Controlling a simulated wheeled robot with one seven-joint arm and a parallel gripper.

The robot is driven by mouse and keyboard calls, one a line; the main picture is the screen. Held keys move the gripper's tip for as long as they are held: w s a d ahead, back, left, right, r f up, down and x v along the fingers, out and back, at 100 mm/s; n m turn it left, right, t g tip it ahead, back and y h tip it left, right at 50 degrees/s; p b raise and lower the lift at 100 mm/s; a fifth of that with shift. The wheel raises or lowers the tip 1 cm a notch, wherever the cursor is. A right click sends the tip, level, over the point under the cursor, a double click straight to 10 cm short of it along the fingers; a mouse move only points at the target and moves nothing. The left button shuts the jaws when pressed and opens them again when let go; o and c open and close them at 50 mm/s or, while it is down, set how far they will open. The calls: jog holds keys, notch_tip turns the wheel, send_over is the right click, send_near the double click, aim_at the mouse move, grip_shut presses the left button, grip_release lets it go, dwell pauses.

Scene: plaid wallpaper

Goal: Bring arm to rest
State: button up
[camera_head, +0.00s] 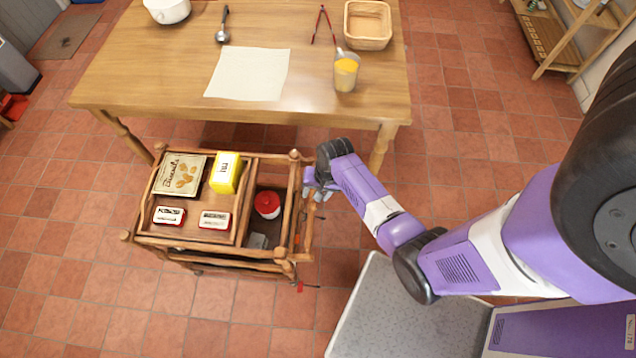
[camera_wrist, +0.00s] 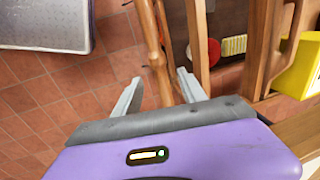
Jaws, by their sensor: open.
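My purple arm reaches from the right of the head view to the right end of a wooden cart. My gripper (camera_head: 318,186) is at the cart's right side, partly hidden by my wrist. In the wrist view my gripper (camera_wrist: 158,88) is open, its two grey fingers apart. A wooden rail of the cart (camera_wrist: 152,50) shows between and beyond the fingers. I see nothing held between them, and I cannot tell whether a finger touches the rail.
The wooden cart (camera_head: 246,205) carries a biscuit box (camera_head: 180,174), a yellow box (camera_head: 226,172), two small tins (camera_head: 214,220) and a red-lidded jar (camera_head: 267,204). A wooden table (camera_head: 150,70) stands behind it. Tiled floor (camera_head: 470,130) is clear right of the table.

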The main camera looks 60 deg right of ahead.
jog(key=shift+s+d+r, duration=0.1)
jog(key=shift+s+r, duration=0.1)
jog(key=shift+r, duration=0.7)
jog(key=shift+s+r, duration=0.15)
jog(key=shift+r, duration=0.7)
